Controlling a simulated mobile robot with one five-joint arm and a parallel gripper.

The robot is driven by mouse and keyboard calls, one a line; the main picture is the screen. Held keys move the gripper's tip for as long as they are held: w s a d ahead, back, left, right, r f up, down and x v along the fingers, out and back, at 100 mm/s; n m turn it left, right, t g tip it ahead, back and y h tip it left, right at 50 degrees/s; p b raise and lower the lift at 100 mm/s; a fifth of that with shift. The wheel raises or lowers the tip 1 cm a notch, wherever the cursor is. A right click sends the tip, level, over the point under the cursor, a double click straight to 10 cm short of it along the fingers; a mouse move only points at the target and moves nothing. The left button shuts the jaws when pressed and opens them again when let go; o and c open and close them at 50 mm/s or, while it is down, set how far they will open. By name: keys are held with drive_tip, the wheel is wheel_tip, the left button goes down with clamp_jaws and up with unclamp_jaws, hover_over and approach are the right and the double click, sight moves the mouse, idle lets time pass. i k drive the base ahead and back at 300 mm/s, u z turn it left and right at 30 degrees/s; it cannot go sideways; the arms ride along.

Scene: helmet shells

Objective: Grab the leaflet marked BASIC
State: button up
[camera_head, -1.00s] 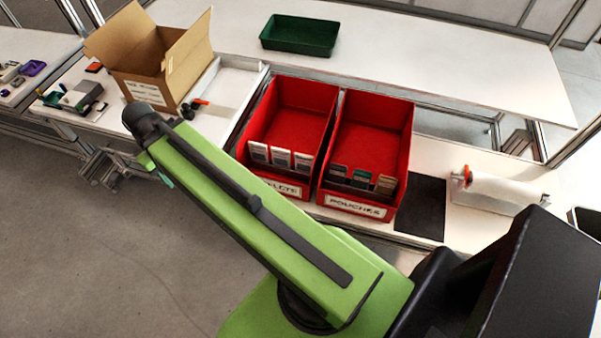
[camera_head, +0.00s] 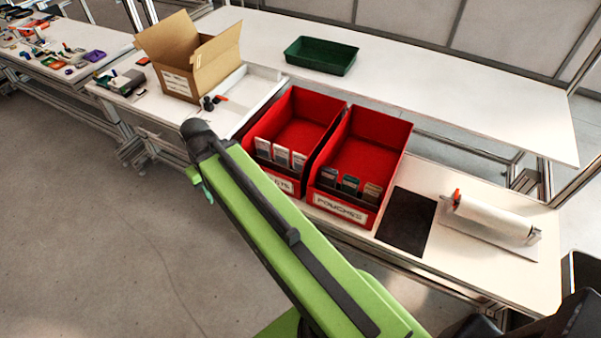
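Several white leaflets (camera_head: 281,156) stand upright in a row at the front of the left red bin (camera_head: 322,107). Their print is too small to read, so I cannot tell which is marked BASIC. The bin's front label is partly hidden by my green arm. My gripper is not clearly visible; the far end of my arm, a dark joint, lies left of the left red bin, and I cannot make out any fingers.
The right red bin (camera_head: 388,134), labelled POUCHES, holds several dark and brown pouches (camera_head: 350,184). A black mat (camera_head: 407,222) and a white roll (camera_head: 492,216) lie to its right. An open cardboard box (camera_head: 187,72) and a green tray (camera_head: 321,56) stand behind.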

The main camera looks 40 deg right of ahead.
sight(299, 159)
drive_tip(key=u, duration=0.15)
drive_tip(key=i, duration=1)
drive_tip(key=u, duration=0.05)
